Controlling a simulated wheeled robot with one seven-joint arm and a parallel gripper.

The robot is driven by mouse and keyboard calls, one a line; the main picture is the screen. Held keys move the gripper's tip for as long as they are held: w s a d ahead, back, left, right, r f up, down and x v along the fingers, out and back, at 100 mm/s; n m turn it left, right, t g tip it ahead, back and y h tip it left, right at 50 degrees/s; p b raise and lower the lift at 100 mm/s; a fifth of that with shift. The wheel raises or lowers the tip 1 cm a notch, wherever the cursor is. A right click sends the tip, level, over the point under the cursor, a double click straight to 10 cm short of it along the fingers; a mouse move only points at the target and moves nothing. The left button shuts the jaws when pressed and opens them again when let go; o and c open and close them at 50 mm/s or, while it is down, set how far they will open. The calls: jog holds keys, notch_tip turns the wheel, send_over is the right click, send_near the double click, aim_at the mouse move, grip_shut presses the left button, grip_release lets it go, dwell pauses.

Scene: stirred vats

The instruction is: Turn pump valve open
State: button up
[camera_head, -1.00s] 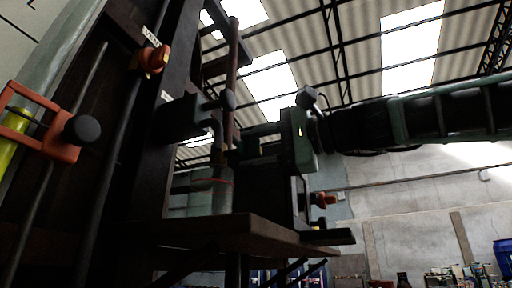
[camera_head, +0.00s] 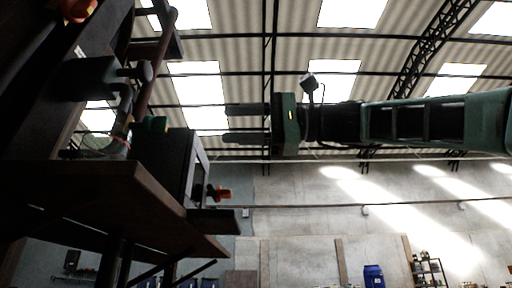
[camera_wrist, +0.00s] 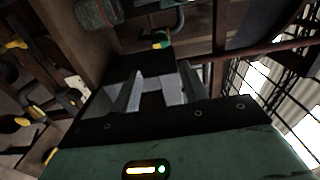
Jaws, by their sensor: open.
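My gripper (camera_head: 228,123) is open and empty, its two grey fingers pointing left in the head view. It also shows in the wrist view (camera_wrist: 160,70), with nothing between the fingers. In the head view it appears up and to the right of a dark box (camera_head: 168,160) on a brown shelf. A small orange-red knob (camera_head: 220,193) sticks out of the box's right side, below the gripper. Another orange knob (camera_head: 76,9) is cut off at the top left. No readable label shows which one is the pump valve.
The brown shelf (camera_head: 120,196) juts out at the left, with a glass vessel (camera_head: 100,146) and upright pipe (camera_head: 152,65) on or above it. In the wrist view, dark fittings with yellow parts (camera_wrist: 68,100) lie left. Open room is right of the box.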

jog(key=shift+s+d, duration=0.1)
jog(key=shift+d, duration=1.4)
